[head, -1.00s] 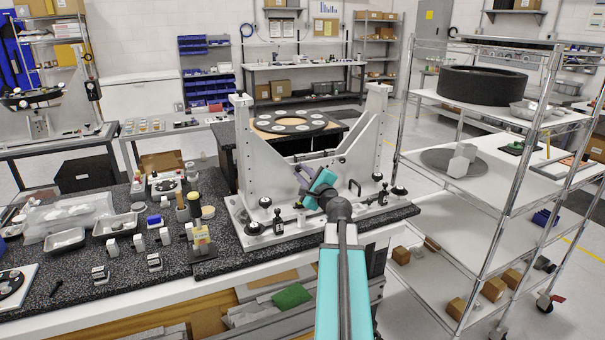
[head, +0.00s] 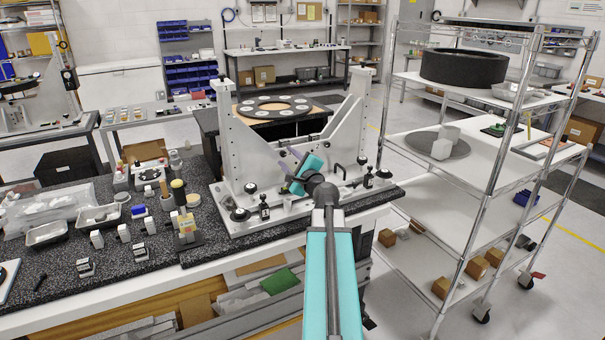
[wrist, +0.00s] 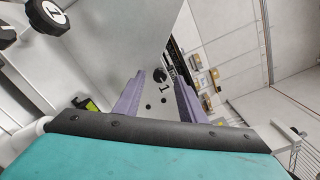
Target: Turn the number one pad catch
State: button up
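The grey metal fixture (head: 222,150) stands on the dark speckled bench. In the wrist view its pale plate (wrist: 110,45) carries a printed "1" beside a small dark round part (wrist: 160,75) and small holes. A black knob with a white cap marked "1" (wrist: 47,17) shows at the top left. I cannot tell for sure which of these is the number one pad catch. My gripper (wrist: 158,74) has its purple fingers spread apart, with nothing seen between them. The small dark part lies in line with the gap; its distance is unclear. In the head view my gripper (head: 292,154) is in front of the fixture's middle.
Small blocks, trays and bottles crowd the bench to the left. A wire shelf cart (head: 487,210) stands right.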

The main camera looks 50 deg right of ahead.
jog(key=b+v, duration=0.2)
jog(key=v, duration=0.3)
jog(key=shift+f+b, duration=0.15)
jog(key=shift+b, duration=0.25)
jog(key=s+b, duration=0.1)
jog(key=b, duration=0.3)
jog(key=shift+a, duration=0.15)
jog(key=b, duration=0.2)
jog(key=s+b, duration=0.1)
jog(key=b, duration=0.2)
jog(key=shift+s+a, duration=0.1)
jog(key=shift+a, duration=0.15)
jog(key=shift+b+v, duration=2.75)
jog(key=shift+b, duration=1.95)
jog(key=shift+s, duration=0.1)
